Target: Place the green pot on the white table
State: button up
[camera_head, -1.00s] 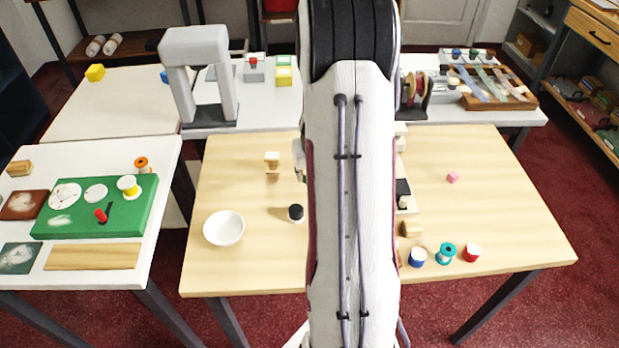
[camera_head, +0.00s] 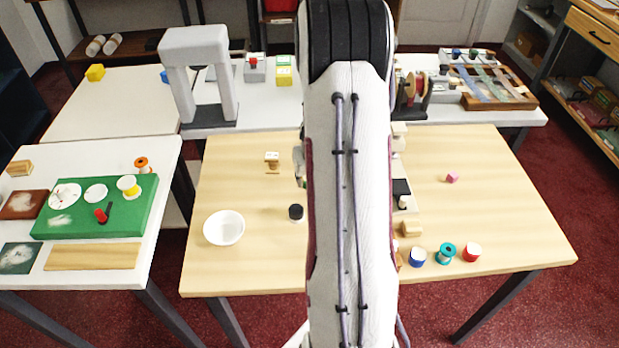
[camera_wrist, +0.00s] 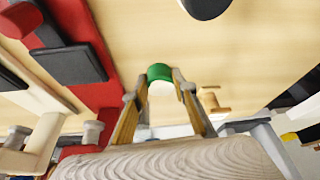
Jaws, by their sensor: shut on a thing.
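The green pot (camera_wrist: 160,73), with a green top and a pale body, sits between the fingertips of my gripper (camera_wrist: 159,91) in the wrist view. My gripper is shut on it. Wooden tabletop shows beyond the pot; I cannot tell whether the pot touches it. In the head view my arm hides the pot and most of the gripper. A white table (camera_head: 163,210) stands at the front left, beside the wooden table (camera_head: 255,275). Another pale table (camera_head: 115,115) stands behind it at the back left.
The white table carries a green board (camera_head: 130,225), a wooden plank (camera_head: 95,257) and an orange spool (camera_head: 142,164). A white bowl (camera_head: 224,228) and a black-topped pot (camera_head: 296,213) stand on the wooden table. A grey arch (camera_head: 178,80) rises behind. Several spools stand at front right.

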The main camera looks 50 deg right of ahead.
jog(key=o, duration=1.2)
jog(key=shift+r, duration=0.15)
jog(key=shift+s+a+r, duration=0.1)
jog(key=shift+r, duration=0.45)
jog(key=shift+v, duration=5.45)
